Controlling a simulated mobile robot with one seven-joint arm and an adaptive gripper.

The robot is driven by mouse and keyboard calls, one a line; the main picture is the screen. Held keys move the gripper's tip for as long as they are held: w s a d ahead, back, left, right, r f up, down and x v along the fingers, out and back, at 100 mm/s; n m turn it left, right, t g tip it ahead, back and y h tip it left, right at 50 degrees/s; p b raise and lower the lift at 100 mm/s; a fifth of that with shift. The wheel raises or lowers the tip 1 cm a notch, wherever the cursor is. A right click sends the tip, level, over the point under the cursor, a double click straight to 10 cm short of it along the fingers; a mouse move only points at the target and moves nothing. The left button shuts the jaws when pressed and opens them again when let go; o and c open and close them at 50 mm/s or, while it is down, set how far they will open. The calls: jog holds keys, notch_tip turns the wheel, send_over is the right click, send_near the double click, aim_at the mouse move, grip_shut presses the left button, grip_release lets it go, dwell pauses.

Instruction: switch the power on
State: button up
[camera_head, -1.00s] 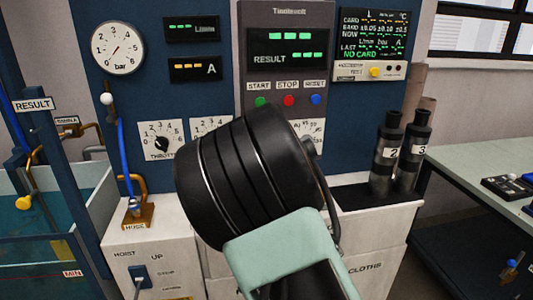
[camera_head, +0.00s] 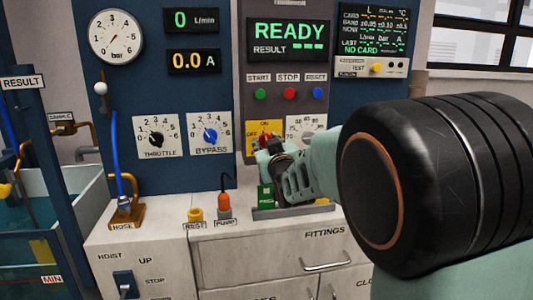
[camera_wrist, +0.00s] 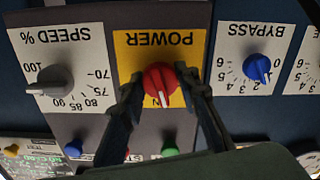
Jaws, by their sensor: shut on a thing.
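The red power knob (camera_wrist: 158,78) sits on a yellow plate marked POWER (camera_wrist: 130,52), upside down in the wrist view. Its white pointer line points down in that view, beside a partly hidden label ending in N. My gripper (camera_wrist: 165,88) has one finger on each side of the knob and is shut on it. In the head view my gripper (camera_head: 266,150) covers most of the knob, in front of the yellow plate (camera_head: 258,127). The main display (camera_head: 288,32) reads READY in green. The small displays read 0 L/min (camera_head: 191,20) and 0.0 A (camera_head: 194,61).
The BYPASS dial (camera_head: 210,135) and THROTTLE dial (camera_head: 157,138) are left of the knob, the speed dial (camera_head: 306,130) right. START (camera_head: 260,95), STOP and RESET buttons sit above. An orange pump plug (camera_head: 224,203) stands on the white bench below.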

jog(key=shift+f+m+b, duration=0.15)
jog(key=shift+m+b, duration=0.9)
jog(key=shift+m, duration=0.35)
jog(key=o, duration=1.2)
jog(key=shift+v, duration=3.75)
